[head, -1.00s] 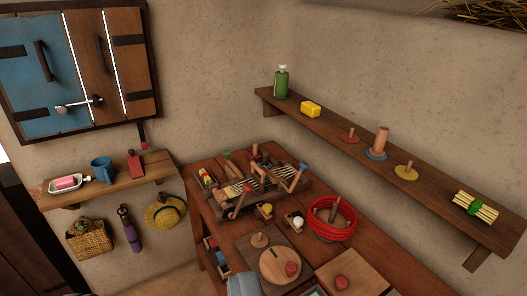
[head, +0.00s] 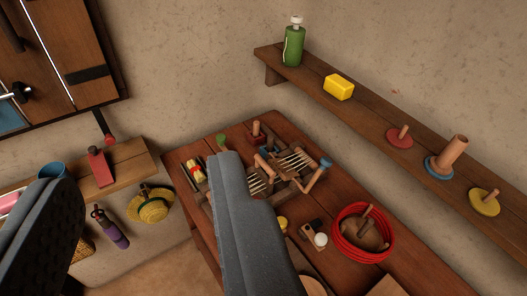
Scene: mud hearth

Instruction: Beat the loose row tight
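A small wooden loom-like frame with pale parallel threads (head: 294,162) lies on the wooden table. Slanted wooden pieces with a blue end (head: 325,163) stand at its right side. The loose row itself is too small to tell, and I cannot pick out a beating tool for certain. My gripper (head: 147,172) is open and empty, its two grey fingers wide apart in front of the camera. The right finger covers the frame's left and near part. The left finger is over the left shelf. Both look well nearer to the camera than the table.
On the table (head: 345,275) are a red coil (head: 340,232), a small block with a white ball (head: 316,235) and a red-topped piece (head: 257,133). The right wall shelf (head: 375,115) holds a green bottle (head: 293,45), a yellow block (head: 339,87) and discs with pegs.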

